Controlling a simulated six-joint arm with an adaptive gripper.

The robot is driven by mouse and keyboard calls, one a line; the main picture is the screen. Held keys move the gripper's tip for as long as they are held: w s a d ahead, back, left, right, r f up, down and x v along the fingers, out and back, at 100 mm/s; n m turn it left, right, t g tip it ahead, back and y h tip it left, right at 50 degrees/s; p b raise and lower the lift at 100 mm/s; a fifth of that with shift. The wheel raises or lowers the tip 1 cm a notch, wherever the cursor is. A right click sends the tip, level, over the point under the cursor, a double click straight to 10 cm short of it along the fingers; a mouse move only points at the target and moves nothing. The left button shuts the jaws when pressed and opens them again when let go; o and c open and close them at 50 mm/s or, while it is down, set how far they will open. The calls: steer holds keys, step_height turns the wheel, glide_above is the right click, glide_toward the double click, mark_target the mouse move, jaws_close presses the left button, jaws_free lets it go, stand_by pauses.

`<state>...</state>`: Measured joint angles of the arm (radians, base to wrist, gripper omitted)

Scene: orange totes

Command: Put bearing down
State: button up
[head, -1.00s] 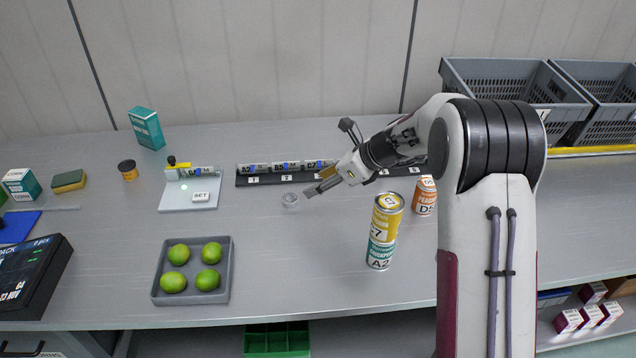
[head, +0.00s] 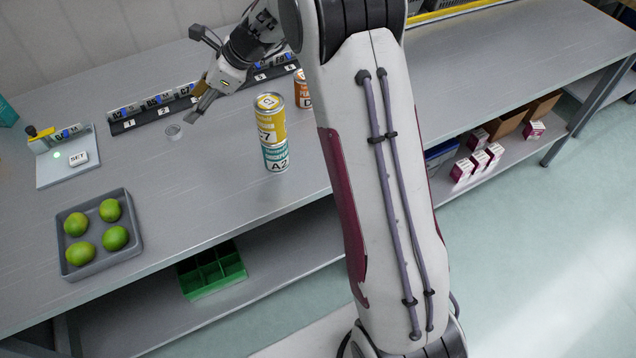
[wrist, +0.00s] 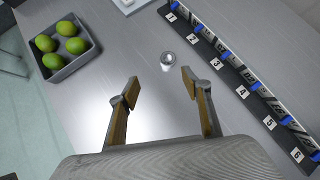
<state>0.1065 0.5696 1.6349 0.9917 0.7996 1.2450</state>
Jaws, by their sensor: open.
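The bearing (head: 174,131) is a small silvery ring resting on the grey bench top, in front of the numbered rack. In the wrist view the bearing (wrist: 168,58) lies on the bench just beyond my fingertips and roughly between their lines, touching neither. My gripper (wrist: 160,84) is open and empty, its two fingers spread wide. In the head view my gripper (head: 196,112) is tilted down to the left, with its tips close to the bearing's right side.
The numbered rack (head: 150,122) stands behind the bearing. A white pad with a SET button (head: 79,158) and a grey tray of limes (head: 130,210) are to the left. Stacked cans (head: 272,140) stand to the right. A green divided bin (head: 212,272) sits below the bench.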

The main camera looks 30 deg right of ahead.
steer(key=s+d+r+n+h, duration=0.1)
steer(key=s+r+n, duration=0.5)
steer(key=s, duration=0.4)
steer(key=s+d+r+n+h, duration=0.1)
steer(key=s+r+n+h, duration=0.1)
steer(key=s+r+n, duration=0.6)
steer(key=s+d+f+n+h, duration=0.1)
steer(key=s+d+n+h, duration=0.1)
steer(key=s, duration=0.9)
steer(key=s+d+f+n+h, duration=0.2)
steer(key=s+d+n, duration=0.3)
steer(key=s, duration=0.7)
steer(key=shift+s+n+t, duration=0.3)
steer(key=shift+n, duration=0.8)
steer(key=shift+d+f, duration=0.1)
